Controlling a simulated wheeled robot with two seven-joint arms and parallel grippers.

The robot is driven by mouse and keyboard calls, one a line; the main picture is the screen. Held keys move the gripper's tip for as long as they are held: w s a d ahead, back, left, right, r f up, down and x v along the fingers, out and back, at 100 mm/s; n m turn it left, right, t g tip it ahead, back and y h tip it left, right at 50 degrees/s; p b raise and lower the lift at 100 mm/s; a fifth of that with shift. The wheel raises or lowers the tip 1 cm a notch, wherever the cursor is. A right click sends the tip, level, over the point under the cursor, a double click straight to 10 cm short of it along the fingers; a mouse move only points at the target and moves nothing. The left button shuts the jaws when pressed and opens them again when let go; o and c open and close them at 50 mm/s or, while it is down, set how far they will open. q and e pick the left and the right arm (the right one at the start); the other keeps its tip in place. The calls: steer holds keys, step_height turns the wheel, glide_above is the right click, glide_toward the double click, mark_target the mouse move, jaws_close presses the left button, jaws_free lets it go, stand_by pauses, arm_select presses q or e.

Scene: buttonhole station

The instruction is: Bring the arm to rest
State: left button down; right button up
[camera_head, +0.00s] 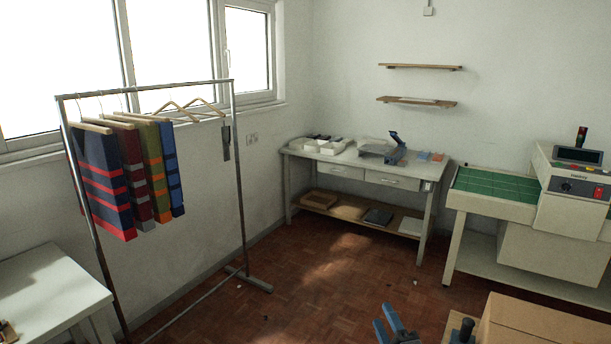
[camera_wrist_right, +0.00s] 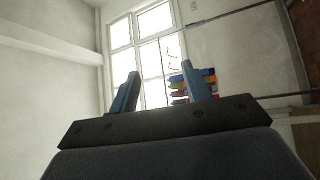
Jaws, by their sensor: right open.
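My right gripper (camera_head: 392,322) shows at the bottom of the head view, right of centre, with blue fingers raised over the brown floor. In the right wrist view its two blue fingers (camera_wrist_right: 166,92) stand apart with nothing between them but the far window and wall. It is open and empty. The rest of the right arm is mostly below the head view's edge. My left gripper is not in view.
A cardboard box (camera_head: 540,322) stands at the bottom right, close to my right gripper. A garment rack (camera_head: 150,88) with striped textiles is at left, a white table (camera_head: 50,290) at lower left, a workbench (camera_head: 330,158) at the back, a machine (camera_head: 575,185) at right. The middle floor is clear.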

steer(key=s+d+f+m+g+h, duration=0.4)
steer(key=s+f+m+g+h, duration=0.15)
steer(key=f+m, duration=0.4)
steer(key=s+f+m+g+y, duration=0.1)
steer(key=s+f+m+g, duration=0.5)
steer(key=s, duration=0.6)
steer(key=s+f+m+g, duration=0.1)
steer(key=s+f+g, duration=0.55)
steer(key=s, duration=0.65)
steer(key=s+a+f, duration=0.1)
steer(key=a+f, duration=0.2)
steer(key=f, duration=1.1)
steer(key=s+a+f, duration=0.1)
steer(key=a+f, duration=0.1)
steer(key=f, duration=1.3)
steer(key=shift+a+f+y, duration=0.15)
steer(key=shift+a+y, duration=0.2)
steer(key=shift+a, duration=0.05)
steer(key=shift+s, duration=0.1)
